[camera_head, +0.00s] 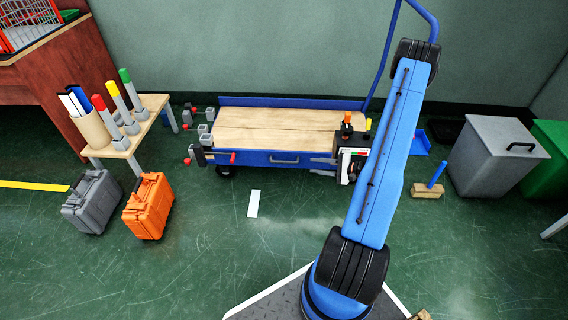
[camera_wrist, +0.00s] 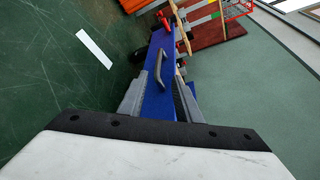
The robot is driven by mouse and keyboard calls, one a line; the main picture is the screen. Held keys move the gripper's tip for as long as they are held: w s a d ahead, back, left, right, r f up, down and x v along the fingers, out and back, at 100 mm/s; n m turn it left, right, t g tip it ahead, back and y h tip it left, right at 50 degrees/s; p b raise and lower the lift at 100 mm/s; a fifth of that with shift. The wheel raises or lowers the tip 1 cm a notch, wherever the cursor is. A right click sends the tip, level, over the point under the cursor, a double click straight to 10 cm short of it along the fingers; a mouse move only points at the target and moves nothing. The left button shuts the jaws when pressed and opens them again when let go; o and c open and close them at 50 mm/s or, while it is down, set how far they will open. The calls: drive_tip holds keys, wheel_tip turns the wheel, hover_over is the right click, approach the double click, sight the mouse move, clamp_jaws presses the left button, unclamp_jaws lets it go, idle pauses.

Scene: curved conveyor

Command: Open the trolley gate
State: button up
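The trolley has a pale wooden deck (camera_head: 290,125) and a blue frame. Its gate, a low blue front panel (camera_head: 255,159) with a dark bar handle (camera_head: 284,161), stands upright along the near side. In the wrist view the panel (camera_wrist: 155,104) runs away from me, with the handle (camera_wrist: 161,68) ahead of my fingertips. My gripper (camera_head: 314,166) is at the panel's right part, right of the handle, fingers pointing left. In the wrist view my gripper (camera_wrist: 160,98) is open, its two grey fingers apart on either side of the panel's line. I cannot tell whether they touch it.
Red knobs (camera_head: 232,158) and grey blocks are at the trolley's left end. Orange (camera_head: 149,206) and grey (camera_head: 92,202) cases and a small wooden table (camera_head: 150,105) stand left. A grey bin (camera_head: 493,155) stands right. A white strip (camera_head: 254,204) marks clear green floor in front.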

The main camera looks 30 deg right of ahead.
sight(288, 162)
drive_tip(key=x, duration=1.7)
drive_tip(key=shift+w+d+f, duration=0.1)
drive_tip(key=shift+f, duration=0.15)
clamp_jaws()
